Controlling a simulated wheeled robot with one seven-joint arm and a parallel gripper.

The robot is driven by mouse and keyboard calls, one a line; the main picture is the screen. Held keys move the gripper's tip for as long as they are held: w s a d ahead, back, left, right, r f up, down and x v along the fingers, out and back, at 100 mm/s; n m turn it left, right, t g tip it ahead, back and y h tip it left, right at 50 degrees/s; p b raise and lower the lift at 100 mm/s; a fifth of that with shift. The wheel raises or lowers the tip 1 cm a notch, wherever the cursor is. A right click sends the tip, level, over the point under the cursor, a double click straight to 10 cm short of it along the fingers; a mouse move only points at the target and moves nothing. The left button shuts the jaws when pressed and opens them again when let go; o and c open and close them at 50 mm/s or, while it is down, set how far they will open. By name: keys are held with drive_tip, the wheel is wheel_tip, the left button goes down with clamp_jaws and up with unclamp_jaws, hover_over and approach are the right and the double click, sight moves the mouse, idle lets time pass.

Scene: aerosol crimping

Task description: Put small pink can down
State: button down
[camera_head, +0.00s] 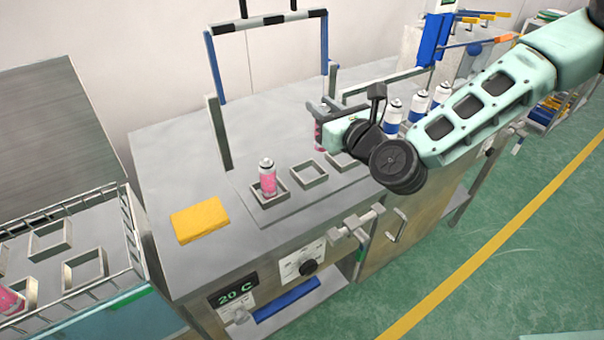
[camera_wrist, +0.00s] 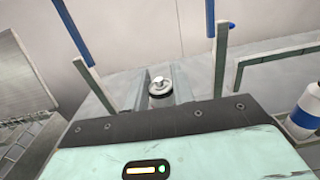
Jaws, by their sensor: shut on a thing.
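My gripper (camera_head: 326,113) is shut on a small pink can (camera_head: 318,132), which is partly hidden behind the gripper in the head view. In the wrist view the can's grey and white top (camera_wrist: 159,87) shows between the two fingers (camera_wrist: 159,92). The can looks upright above the bench, near the row of square holders; I cannot tell its exact height. Another pink can (camera_head: 268,178) stands upright in the left square holder (camera_head: 284,199). The middle square holder (camera_head: 323,180) is empty. A third holder (camera_head: 331,163) is partly hidden by my arm.
A frame (camera_head: 217,128) with a striped top bar rises behind the holders. Several blue and white cans (camera_head: 419,105) stand to the right, behind my arm. A yellow block (camera_head: 199,220) lies at the bench's left front. A bin with square holders (camera_head: 83,269) stands at left.

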wheel_tip(320, 180, down, 9)
drive_tip(key=a, duration=0.2)
drive_tip(key=shift+s+a+r+p, duration=0.2)
drive_tip(key=shift+s+a+p, duration=0.05)
drive_tip(key=shift+a+p, duration=0.1)
drive_tip(key=shift+f, duration=0.2)
drive_tip(key=c, duration=1.2)
unclamp_jaws()
drive_tip(key=shift+r, duration=0.15)
